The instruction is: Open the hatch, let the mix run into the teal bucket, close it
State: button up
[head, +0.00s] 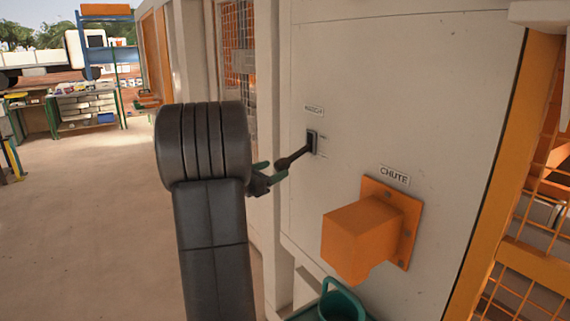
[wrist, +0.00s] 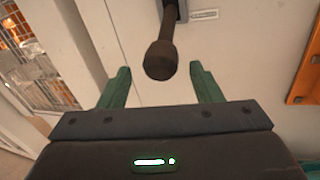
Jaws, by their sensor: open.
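A dark lever (head: 295,157) with a thick rounded end sticks out from a slotted plate on the pale panel, under a small label. In the wrist view the lever's knob (wrist: 160,60) hangs between and just beyond my two green fingertips. My gripper (head: 265,172) is open, its fingers apart on either side of the knob with gaps to both. The orange chute (head: 362,238) juts from the panel at lower right, under a "CHUTE" label. The teal bucket (head: 341,302) stands below the chute, cut off by the bottom edge; its inside is mostly hidden.
The pale panel (head: 430,90) fills the right side. An orange mesh frame (head: 500,170) stands at its right edge, and a mesh door (head: 237,60) is to the left. Open floor (head: 80,200) lies at left, with shelves (head: 85,108) far back.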

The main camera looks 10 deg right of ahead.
aim_at(285, 164)
jog(key=x, duration=0.6)
jog(key=shift+d+p, duration=0.1)
jog(key=shift+p, duration=0.25)
jog(key=shift+c, duration=0.5)
grip_shut()
jog(key=r+p, duration=0.1)
jog(key=p, duration=0.1)
jog(key=r+g+y+p, duration=0.1)
jog(key=p, duration=0.1)
jog(key=shift+s+a+r, duration=0.15)
jog(key=shift+a+r, duration=0.15)
jog(key=shift+a, duration=0.05)
jog(key=r+y+p, duration=0.1)
jog(key=p, duration=0.1)
jog(key=r+g+y+p, duration=0.1)
jog(key=p, duration=0.1)
jog(key=r+p, duration=0.1)
jog(key=p, duration=0.1)
jog(key=shift+s+a+r+m+y, duration=0.1)
jog(key=shift+a+r+m+y, duration=0.15)
jog(key=shift+m+y, duration=0.15)
jog(key=shift+d+r+p, duration=0.15)
jog(key=shift+r+p, duration=0.3)
jog(key=shift+r, duration=0.55)
jog(key=shift+d+r+p, duration=0.15)
jog(key=shift+r+p, duration=0.25)
jog(key=shift+r, duration=0.65)
